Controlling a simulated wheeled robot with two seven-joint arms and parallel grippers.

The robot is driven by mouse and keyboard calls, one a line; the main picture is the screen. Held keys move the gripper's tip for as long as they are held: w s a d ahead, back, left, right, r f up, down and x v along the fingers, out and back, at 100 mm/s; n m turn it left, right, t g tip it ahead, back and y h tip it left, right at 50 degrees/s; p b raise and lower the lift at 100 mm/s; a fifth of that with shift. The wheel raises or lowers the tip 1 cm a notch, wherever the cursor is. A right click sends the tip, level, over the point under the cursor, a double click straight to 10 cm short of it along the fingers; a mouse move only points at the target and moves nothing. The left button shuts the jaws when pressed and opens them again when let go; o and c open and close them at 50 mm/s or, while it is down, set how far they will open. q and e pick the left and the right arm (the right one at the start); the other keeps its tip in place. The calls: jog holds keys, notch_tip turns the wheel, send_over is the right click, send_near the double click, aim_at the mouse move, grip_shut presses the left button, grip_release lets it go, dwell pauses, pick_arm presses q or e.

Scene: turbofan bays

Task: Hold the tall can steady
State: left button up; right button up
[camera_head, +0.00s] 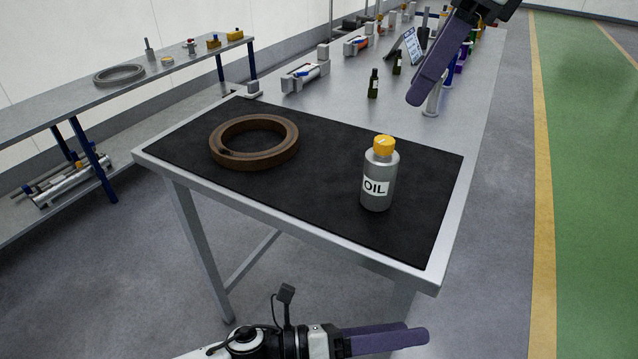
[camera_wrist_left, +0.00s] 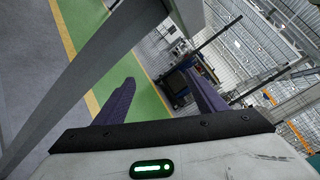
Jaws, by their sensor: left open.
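The tall can (camera_head: 378,184) is a silver bottle with a yellow cap and an "OIL" label. It stands upright on the black mat of the near table in the head view, touched by neither gripper. My left gripper (camera_head: 418,337) is low at the bottom of the head view, in front of and below the table's near edge. Its purple fingers are apart and empty in the left wrist view (camera_wrist_left: 165,95). The can is not in the left wrist view. My right gripper (camera_head: 415,98) is at the upper right, above the far bench. Its fingers overlap, so its opening is unclear.
A brown ring (camera_head: 254,158) lies on the black mat (camera_head: 300,195), left of the can. The table's metal rim (camera_head: 290,229) lies between my left gripper and the can. Dark bottles (camera_head: 373,84) stand on the bench behind. The mat's front right is clear.

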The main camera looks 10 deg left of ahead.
pick_arm(q)
jog(key=s+d+r+m+g+h, duration=0.1)
jog(key=s+r+m+g+h, duration=0.15)
jog(key=r, duration=0.45)
jog(key=s+d+r+m+g+h, duration=0.1)
jog(key=r+m, duration=0.3)
jog(key=r, duration=0.2)
jog(key=w+a+r+n+t+h, duration=0.1)
jog(key=w+a+r+t, duration=0.1)
jog(key=w+a+r, duration=0.6)
jog(key=w+a+r+t+h, duration=0.1)
jog(key=w+a+r, duration=0.6)
jog(key=r, duration=0.3)
jog(key=m+y, duration=0.5)
jog(key=m, duration=0.1)
send_near(379, 181)
jog(key=shift+w+f+t, duration=0.15)
jog(key=shift+w+f, duration=0.15)
jog(key=shift+w, duration=0.25)
jog(key=shift+w+f+t, duration=0.1)
jog(key=shift+w+f, duration=0.2)
jog(key=shift+w, duration=0.25)
jog(key=shift+w+f, duration=0.1)
jog(key=shift+f, duration=0.2)
jog(key=shift+w+d, duration=0.1)
jog(key=shift+d, duration=0.25)
jog(key=shift+y, duration=0.25)
jog(key=x, duration=0.9)
jog(key=shift+d, duration=0.2)
